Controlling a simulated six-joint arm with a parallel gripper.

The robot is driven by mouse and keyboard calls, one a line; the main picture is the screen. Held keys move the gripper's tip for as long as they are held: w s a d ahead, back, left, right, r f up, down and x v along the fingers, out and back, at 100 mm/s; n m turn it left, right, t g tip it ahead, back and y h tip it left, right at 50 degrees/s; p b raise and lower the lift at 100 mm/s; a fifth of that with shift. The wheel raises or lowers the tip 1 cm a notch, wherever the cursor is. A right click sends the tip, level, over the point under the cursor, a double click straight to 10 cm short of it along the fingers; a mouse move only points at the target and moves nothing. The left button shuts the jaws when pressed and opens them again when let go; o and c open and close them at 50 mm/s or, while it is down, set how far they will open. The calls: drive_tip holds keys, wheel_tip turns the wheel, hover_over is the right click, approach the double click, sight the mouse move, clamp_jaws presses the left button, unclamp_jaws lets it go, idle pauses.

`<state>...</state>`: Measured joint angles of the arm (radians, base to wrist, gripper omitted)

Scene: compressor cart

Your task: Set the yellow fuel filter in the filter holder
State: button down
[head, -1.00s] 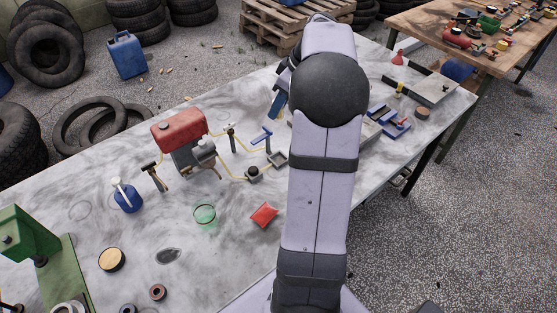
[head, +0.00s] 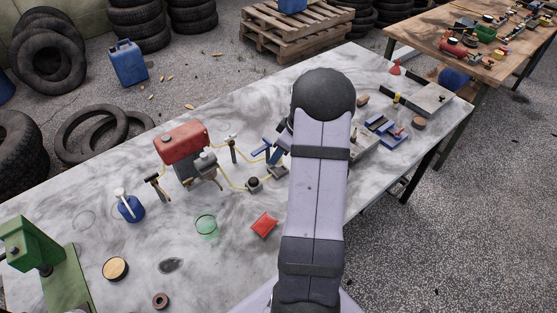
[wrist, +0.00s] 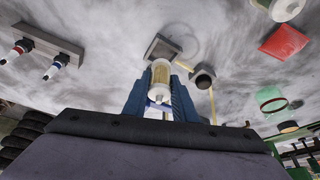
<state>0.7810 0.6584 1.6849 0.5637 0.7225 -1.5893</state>
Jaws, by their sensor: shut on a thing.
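The yellow fuel filter (wrist: 160,72), a clear yellowish cylinder with a white end, is between the blue fingers of my gripper (wrist: 160,95) in the wrist view. My gripper is shut on it. A grey square holder (wrist: 157,46) is just beyond the filter's far end, which overlaps its edge in this view; I cannot tell whether they touch. In the head view, my gripper (head: 276,156) is low over the table, close to the grey holder (head: 278,172). The filter is not clear there, and my arm hides part of the area.
A black round cup (wrist: 203,77) with a yellow hose stands beside the holder. The red-tanked engine (head: 182,145) is to the left, with hoses running from it. A red packet (head: 264,225) and a green glass (head: 206,226) lie nearer. Blue-and-grey parts (head: 384,130) are to the right.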

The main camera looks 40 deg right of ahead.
sight(278, 163)
drive_tip(key=shift+f+p, duration=0.45)
drive_tip(key=shift+f, duration=1.5)
drive_tip(key=shift+s+a+f+b, duration=0.15)
drive_tip(key=shift+s+f+b, duration=0.15)
drive_tip(key=shift+f+b, duration=0.55)
drive_tip(key=shift+r, duration=0.2)
drive_tip(key=c, duration=1.5)
unclamp_jaws()
drive_tip(key=shift+f, duration=0.15)
drive_tip(key=shift+o, duration=0.2)
drive_tip(key=shift+a, duration=0.1)
drive_tip(key=shift+w+r+p, duration=0.15)
drive_tip(key=shift+r+p, duration=0.65)
drive_tip(key=shift+p, duration=0.25)
drive_tip(key=b+v, duration=0.3)
drive_tip(key=v, duration=0.9)
drive_tip(key=shift+d+b, duration=0.25)
drive_tip(key=shift+b, duration=0.1)
